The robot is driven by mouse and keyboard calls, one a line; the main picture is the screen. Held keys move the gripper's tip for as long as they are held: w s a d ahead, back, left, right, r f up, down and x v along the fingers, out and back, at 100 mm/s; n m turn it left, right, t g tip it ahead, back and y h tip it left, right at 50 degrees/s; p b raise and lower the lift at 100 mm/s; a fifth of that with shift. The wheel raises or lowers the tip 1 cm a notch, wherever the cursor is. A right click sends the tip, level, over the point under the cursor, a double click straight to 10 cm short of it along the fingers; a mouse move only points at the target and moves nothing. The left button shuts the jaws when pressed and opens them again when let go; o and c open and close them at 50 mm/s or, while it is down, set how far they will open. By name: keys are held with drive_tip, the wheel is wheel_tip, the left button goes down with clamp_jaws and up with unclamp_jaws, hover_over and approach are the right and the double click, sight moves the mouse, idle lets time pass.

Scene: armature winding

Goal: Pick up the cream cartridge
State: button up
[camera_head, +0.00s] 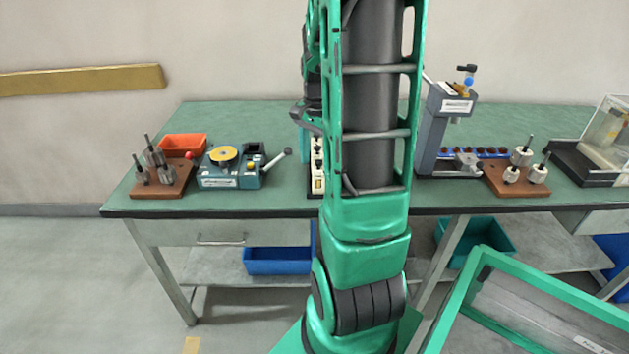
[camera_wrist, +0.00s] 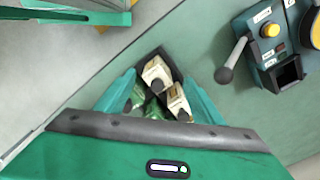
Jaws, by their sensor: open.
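Two cream cartridges, one (camera_wrist: 156,73) farther and one (camera_wrist: 178,101) nearer, stand in a dark holder (camera_wrist: 158,52) in the wrist view. Two green items, one (camera_wrist: 136,98) to their left, sit in the same holder, partly hidden by my gripper. My gripper (camera_wrist: 160,77) is open, with a green finger on each side of the holder and nothing held between them. I cannot tell how far above the cartridges the fingers are. In the head view, cream parts (camera_head: 318,172) show on the table just left of my arm, which hides the rest.
A blue-grey winding device (camera_head: 232,168) with a lever stands left of the holder; its lever knob (camera_wrist: 224,75) shows close to my right finger. Farther left are an orange bin (camera_head: 183,143) and a brown block (camera_head: 160,188). A grey press (camera_head: 436,130) stands right of my arm.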

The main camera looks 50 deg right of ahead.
drive_tip(key=f, duration=0.4)
drive_tip(key=shift+s+d+f, duration=0.15)
drive_tip(key=shift+d+f, duration=0.05)
drive_tip(key=shift+f, duration=0.2)
drive_tip(key=c, duration=1.1)
drive_tip(key=shift+r, duration=0.15)
drive_tip(key=shift+r, duration=0.6)
wheel_tip(320, 180, up, 3)
drive_tip(key=shift+f, duration=0.15)
drive_tip(key=s+a+r, duration=0.1)
drive_tip(key=a+r, duration=0.1)
drive_tip(key=a, duration=0.1)
drive_tip(key=s+a+r, duration=0.1)
drive_tip(key=a+r, duration=0.1)
drive_tip(key=a, duration=0.2)
drive_tip(key=s+a+r, duration=0.1)
drive_tip(key=a+r, duration=0.2)
drive_tip(key=a, duration=0.1)
drive_tip(key=shift+a, duration=0.15)
